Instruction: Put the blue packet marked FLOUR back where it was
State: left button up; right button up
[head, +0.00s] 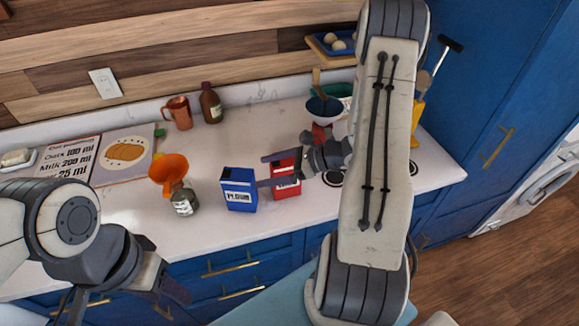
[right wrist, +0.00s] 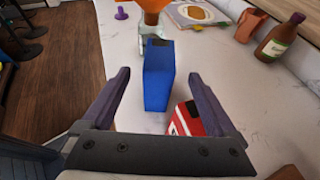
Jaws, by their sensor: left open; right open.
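The blue packet (head: 239,190) with a white label, its letters blurred but looking like FLOUR, stands upright on the white counter. In the right wrist view the blue packet (right wrist: 158,80) stands ahead, between the lines of the fingers. My right gripper (head: 264,171) is open and empty, its fingers pointing at the blue packet from the right. A red packet (head: 286,178) stands just right of the blue one; in the right wrist view the red packet (right wrist: 185,121) is partly hidden by the right finger. My left gripper (head: 163,268) is open and empty, in front of the counter edge.
An orange funnel (head: 168,168) sits on a glass jar (head: 184,203) left of the blue packet. A copper mug (head: 179,112) and brown bottle (head: 210,104) stand behind. A recipe board (head: 125,155) lies at left. The counter's middle back is clear.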

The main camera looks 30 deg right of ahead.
jog(key=b+v, duration=0.2)
jog(key=v, duration=0.7)
jog(key=s+a+r+n+g, duration=0.1)
jog(key=s+a+n+g, duration=0.1)
jog(key=a+n+g, duration=0.5)
jog(key=s+a+r+n+g, duration=0.15)
jog(key=a+n, duration=0.35)
jog(key=a, duration=0.5)
jog(key=s+a+r+n+h, duration=0.1)
jog(key=s+a+n+h, duration=0.3)
jog(key=n, duration=0.6)
jog(key=s+a+r+n+h, duration=0.1)
jog(key=s+a+n+h, duration=0.4)
jog(key=s+n, duration=0.4)
jog(key=shift+r+n, duration=0.35)
jog(key=shift+n, duration=0.75)
jog(key=shift+a, duration=0.1)
